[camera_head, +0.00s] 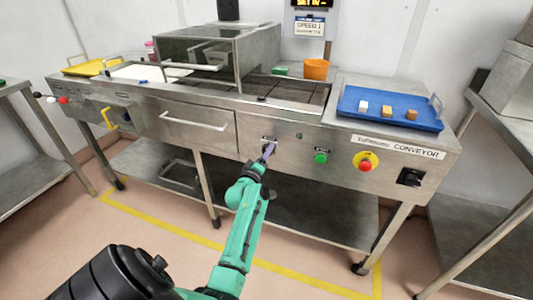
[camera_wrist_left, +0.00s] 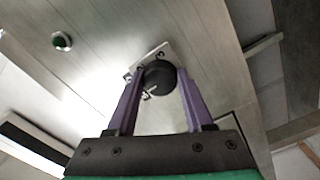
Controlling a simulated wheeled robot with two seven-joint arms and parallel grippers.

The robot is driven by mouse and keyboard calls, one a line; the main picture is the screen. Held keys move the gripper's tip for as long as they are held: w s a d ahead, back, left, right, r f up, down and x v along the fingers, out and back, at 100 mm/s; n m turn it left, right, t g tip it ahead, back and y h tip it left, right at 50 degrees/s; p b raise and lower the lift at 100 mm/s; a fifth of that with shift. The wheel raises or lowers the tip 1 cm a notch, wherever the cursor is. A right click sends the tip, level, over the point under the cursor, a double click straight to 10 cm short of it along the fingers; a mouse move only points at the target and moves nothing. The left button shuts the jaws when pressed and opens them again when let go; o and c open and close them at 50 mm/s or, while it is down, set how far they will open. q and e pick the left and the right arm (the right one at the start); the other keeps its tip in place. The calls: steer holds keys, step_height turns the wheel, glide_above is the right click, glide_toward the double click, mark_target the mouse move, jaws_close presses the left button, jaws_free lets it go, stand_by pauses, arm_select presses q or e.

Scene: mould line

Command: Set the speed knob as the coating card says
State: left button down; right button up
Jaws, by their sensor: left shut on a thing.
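The speed knob is a round black knob (camera_wrist_left: 158,78) on a small light plate (camera_head: 268,139) on the steel front of the conveyor machine. In the wrist view it lies between the two purple fingers of my left gripper (camera_wrist_left: 158,92), which is shut on it. In the head view the left gripper (camera_head: 268,150) reaches the plate from below and hides most of the knob. I cannot read the knob's setting. A white card (camera_head: 310,26) on the wall behind reads "SPEED 1", with smaller print that I cannot read. My right gripper is not in view.
A green button (camera_head: 320,158), a red button on yellow (camera_head: 366,162) and a black switch (camera_head: 410,178) sit right of the knob. A drawer handle (camera_head: 194,121) juts out at its left.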

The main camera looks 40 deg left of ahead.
arm_select(q)
steer(key=shift+c, duration=1.5)
jaws_free()
steer(key=v, duration=1.4)
steer(key=shift+s+p, duration=0.3)
steer(key=shift+d, duration=0.15)
